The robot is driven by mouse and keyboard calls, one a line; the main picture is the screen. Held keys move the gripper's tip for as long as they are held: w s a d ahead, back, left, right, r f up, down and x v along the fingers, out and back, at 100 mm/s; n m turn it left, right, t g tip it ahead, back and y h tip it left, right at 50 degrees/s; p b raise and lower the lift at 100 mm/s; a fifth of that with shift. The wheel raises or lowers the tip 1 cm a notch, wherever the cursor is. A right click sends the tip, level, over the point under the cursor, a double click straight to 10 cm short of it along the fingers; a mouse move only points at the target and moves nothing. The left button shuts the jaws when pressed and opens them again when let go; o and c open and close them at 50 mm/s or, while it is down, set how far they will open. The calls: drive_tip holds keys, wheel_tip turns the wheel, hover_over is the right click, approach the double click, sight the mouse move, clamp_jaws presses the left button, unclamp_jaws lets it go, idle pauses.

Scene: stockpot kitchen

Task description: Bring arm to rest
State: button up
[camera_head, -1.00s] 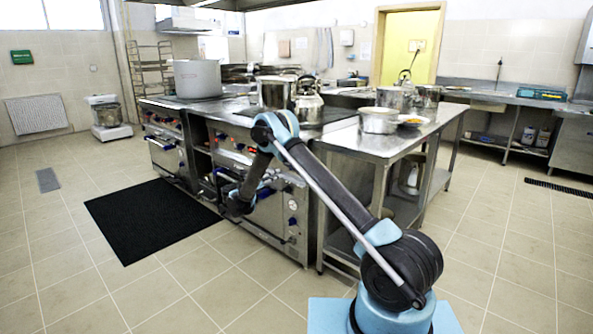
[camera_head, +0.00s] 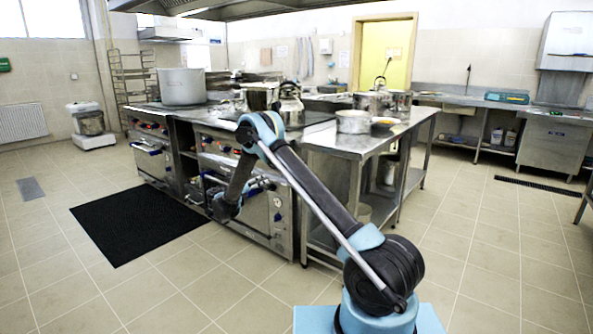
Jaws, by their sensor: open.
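My arm rises from the bottom right, bends at its elbow and folds downward. My gripper (camera_head: 224,210) hangs at the lower end of the forearm, in front of the stove block (camera_head: 272,222). It is small and dark here. It is open, and I see nothing held in it. Its fingers are hard to make out.
A large stockpot (camera_head: 181,87) and a kettle (camera_head: 291,106) stand on the stove top. A steel table (camera_head: 352,143) with a pan (camera_head: 352,122) stands right of it. A black mat (camera_head: 140,222) lies on the floor at left.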

drive_tip(key=d+r+m+g, duration=0.3)
drive_tip(key=d+r+m, duration=0.1)
drive_tip(key=d+r, duration=0.55)
drive_tip(key=s+d+r+m+g+y, duration=0.25)
drive_tip(key=s+d+r+m, duration=0.3)
drive_tip(key=s+d, duration=0.55)
drive_tip(key=s+d+r+m+g+y, duration=0.25)
drive_tip(key=s+d+r+m, duration=0.4)
drive_tip(key=d, duration=0.65)
drive_tip(key=s+d+f+m+g+y, duration=0.1)
drive_tip(key=s+d+f+m, duration=0.2)
drive_tip(key=s, duration=0.8)
drive_tip(key=s+d+f+m+g+y, duration=0.15)
drive_tip(key=s+d+m, duration=0.3)
drive_tip(key=s, duration=0.75)
drive_tip(key=s+a+f+m+y, duration=0.1)
drive_tip(key=s+f+m, duration=0.3)
drive_tip(key=s, duration=0.5)
drive_tip(key=s+a+f+m+y, duration=0.2)
drive_tip(key=s+f+m, duration=0.3)
drive_tip(key=s, duration=0.5)
drive_tip(key=shift+f+m+g+y, duration=0.35)
drive_tip(key=shift+m+y, duration=0.2)
drive_tip(key=shift+y, duration=0.2)
